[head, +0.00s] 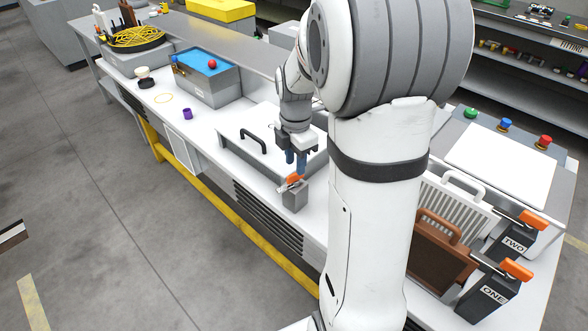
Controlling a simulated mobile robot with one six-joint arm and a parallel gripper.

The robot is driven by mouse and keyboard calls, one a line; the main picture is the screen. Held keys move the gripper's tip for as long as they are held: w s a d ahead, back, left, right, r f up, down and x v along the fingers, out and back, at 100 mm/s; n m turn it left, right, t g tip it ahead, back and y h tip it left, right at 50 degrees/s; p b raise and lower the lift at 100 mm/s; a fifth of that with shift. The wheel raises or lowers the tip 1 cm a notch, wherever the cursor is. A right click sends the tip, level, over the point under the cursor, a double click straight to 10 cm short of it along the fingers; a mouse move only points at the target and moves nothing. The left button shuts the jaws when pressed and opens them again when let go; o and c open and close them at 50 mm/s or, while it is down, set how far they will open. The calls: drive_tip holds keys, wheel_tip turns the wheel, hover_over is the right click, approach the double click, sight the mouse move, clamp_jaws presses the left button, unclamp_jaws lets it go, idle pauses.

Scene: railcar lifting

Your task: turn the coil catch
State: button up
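A small catch with an orange handle (290,182) sits on a grey block (295,199) at the bench's front edge. No label on it is readable, so I cannot tell if it is the coil catch. My gripper (296,160) points down just above and behind the orange handle. I cannot tell whether a fingertip touches the handle. A coil of yellow cable (137,38) lies on a grey box at the far left end of the bench.
A panel with a black handle (255,141) lies beside the gripper. A grey box with a blue top (205,78), a purple cup (187,113) and a white-topped pot (144,76) stand further left. Orange-handled stands ONE (490,295) and TWO (512,245) are at right. My arm hides the middle.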

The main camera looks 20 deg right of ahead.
sight(295, 174)
drive_tip(key=shift+f, duration=1.75)
clamp_jaws()
drive_tip(key=shift+a, duration=0.1)
